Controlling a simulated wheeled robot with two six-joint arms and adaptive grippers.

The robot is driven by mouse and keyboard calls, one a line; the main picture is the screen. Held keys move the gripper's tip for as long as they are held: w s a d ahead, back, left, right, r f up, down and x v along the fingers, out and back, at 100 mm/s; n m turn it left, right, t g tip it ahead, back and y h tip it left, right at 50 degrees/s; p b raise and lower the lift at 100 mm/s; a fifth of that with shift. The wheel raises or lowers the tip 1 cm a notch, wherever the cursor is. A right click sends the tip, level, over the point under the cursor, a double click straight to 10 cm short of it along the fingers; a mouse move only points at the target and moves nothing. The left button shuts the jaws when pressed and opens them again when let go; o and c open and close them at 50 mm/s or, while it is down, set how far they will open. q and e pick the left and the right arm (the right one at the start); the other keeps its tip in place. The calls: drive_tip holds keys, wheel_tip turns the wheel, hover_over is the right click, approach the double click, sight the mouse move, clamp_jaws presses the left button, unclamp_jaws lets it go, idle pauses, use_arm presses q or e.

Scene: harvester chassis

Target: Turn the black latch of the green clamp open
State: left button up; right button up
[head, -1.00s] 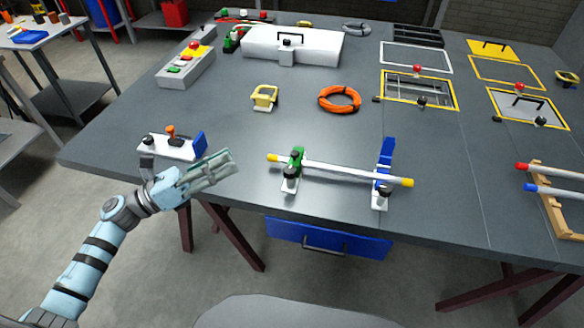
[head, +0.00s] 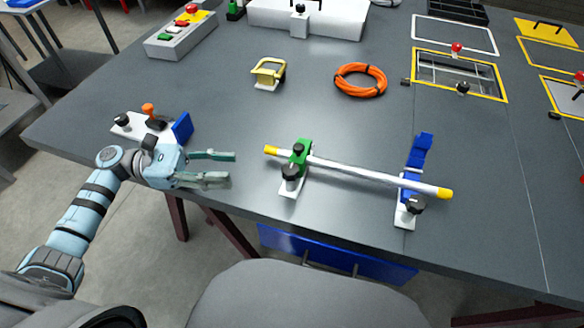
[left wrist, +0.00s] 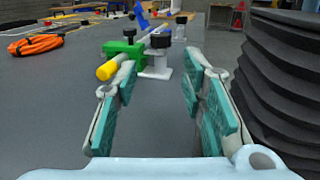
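The green clamp (head: 301,153) stands on a white base near the table's front edge and holds one end of a white rod (head: 365,173) with yellow tips. Its black latch (head: 291,172) sits at the clamp's front, and also shows in the left wrist view (left wrist: 129,33). My left gripper (head: 232,168) is open and empty, left of the clamp, with its fingers pointing at it. In the left wrist view the clamp (left wrist: 122,48) is ahead, beyond the open fingers (left wrist: 157,80). A blue clamp (head: 416,160) holds the rod's other end. My right gripper is not in view.
A white base with an orange handle (head: 148,110) and a blue plate (head: 182,127) is beside my left wrist. A yellow bracket (head: 268,74) and an orange cable coil (head: 360,80) lie farther back. The tabletop between them and the rod is clear.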

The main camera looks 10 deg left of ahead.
sight(290, 169)
use_arm(q)
drive_tip(key=w+d+p, duration=0.1)
drive_tip(key=d, duration=0.8)
drive_tip(key=w+d+p, duration=0.1)
drive_tip(key=d, duration=0.3)
drive_tip(key=shift+w+d+r+p, duration=0.2)
drive_tip(key=shift+w+d+p, duration=0.15)
drive_tip(key=shift+d, duration=0.05)
clamp_jaws()
